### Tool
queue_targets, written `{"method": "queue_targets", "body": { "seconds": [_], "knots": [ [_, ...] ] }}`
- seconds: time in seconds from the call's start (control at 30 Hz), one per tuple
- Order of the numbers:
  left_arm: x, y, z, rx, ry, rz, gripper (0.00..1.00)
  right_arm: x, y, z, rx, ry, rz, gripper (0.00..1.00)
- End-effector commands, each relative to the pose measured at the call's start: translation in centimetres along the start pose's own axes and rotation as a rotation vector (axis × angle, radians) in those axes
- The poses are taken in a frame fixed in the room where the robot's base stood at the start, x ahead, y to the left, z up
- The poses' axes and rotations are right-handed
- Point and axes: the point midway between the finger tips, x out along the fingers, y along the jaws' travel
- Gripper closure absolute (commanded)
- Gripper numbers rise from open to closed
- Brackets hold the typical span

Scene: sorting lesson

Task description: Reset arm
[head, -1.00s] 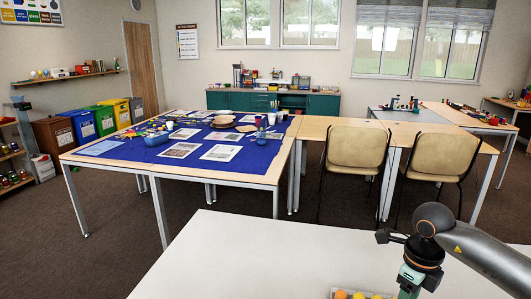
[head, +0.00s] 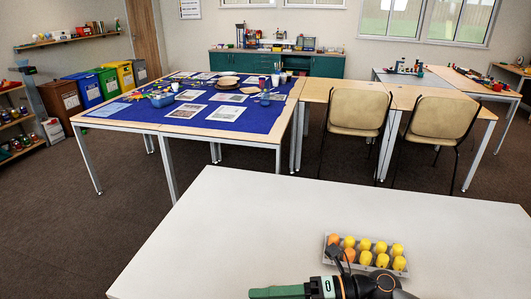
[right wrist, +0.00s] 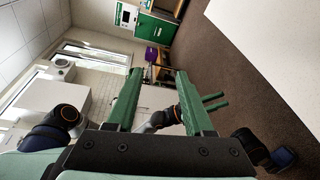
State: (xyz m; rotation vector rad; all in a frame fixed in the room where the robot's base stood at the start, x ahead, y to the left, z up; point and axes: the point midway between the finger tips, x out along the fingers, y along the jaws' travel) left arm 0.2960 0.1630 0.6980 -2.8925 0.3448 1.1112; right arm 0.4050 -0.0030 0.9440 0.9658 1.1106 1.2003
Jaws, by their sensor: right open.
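My right gripper (head: 258,293) reaches in at the bottom edge of the head view, its green fingers pointing left over the front of the white table (head: 230,235). In the right wrist view my right gripper (right wrist: 158,75) has its two green fingers wide apart with nothing between them. Farther off in that view, two thin green fingers of my left gripper (right wrist: 217,102) show small and slightly apart, with nothing seen between them. My left gripper is out of the head view.
A grey tray (head: 328,255) of several yellow and orange round items stands on the white table, close behind my right arm. The table's left part is clear. Beyond are a blue-covered table (head: 240,115) with papers and two beige chairs (head: 354,112), (head: 443,117).

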Motion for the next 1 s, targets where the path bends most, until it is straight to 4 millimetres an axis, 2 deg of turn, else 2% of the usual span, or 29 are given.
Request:
{"method": "queue_targets", "body": {
  "seconds": [0.03,0.07,0.17,0.27,0.37,0.47,0.5,0.6,0.7,0.83,1.0],
  "knots": [
    [-0.5,-0.1,-0.2,-0.001,-0.004,-0.002,0.67,0.5,1.4,0.3,0.110,-0.097,0.106,0.48],
    [-0.6,-0.1,-0.2,-0.001,-0.006,-0.003,0.67,0.5,1.8,0.7,0.176,-0.157,0.161,0.48],
    [-1.1,-0.1,0.0,-0.003,-0.018,-0.005,0.67,-0.6,2.2,2.4,0.409,-0.371,0.320,0.48],
    [-1.6,-0.1,0.1,-0.004,-0.026,-0.005,0.67,-2.9,0.4,3.6,0.670,-0.592,0.439,0.48],
    [-1.9,0.0,-0.4,-0.004,-0.024,-0.006,0.67,-5.8,-3.4,3.3,0.951,-0.817,0.518,0.48],
    [-2.3,0.0,-1.0,-0.005,-0.019,-0.007,0.67,-8.8,-8.4,0.9,1.247,-1.039,0.557,0.48],
    [-2.5,0.0,-1.2,-0.005,-0.016,-0.007,0.67,-9.9,-10.5,-0.7,1.367,-1.125,0.562,0.48],
    [-2.8,-0.1,-1.6,-0.005,-0.011,-0.008,0.67,-12.0,-15.1,-5.7,1.641,-1.307,0.554,0.48],
    [-3.0,-0.1,-1.9,-0.005,-0.009,-0.009,0.67,-13.1,-17.9,-10.3,1.845,-1.432,0.530,0.48],
    [-3.1,-0.1,-2.0,-0.005,-0.010,-0.010,0.67,-13.8,-19.7,-14.5,2.008,-1.522,0.503,0.48],
    [-3.1,-0.1,-2.0,-0.005,-0.010,-0.010,0.67,-13.8,-19.8,-14.7,2.015,-1.527,0.501,0.48]
  ]
}}
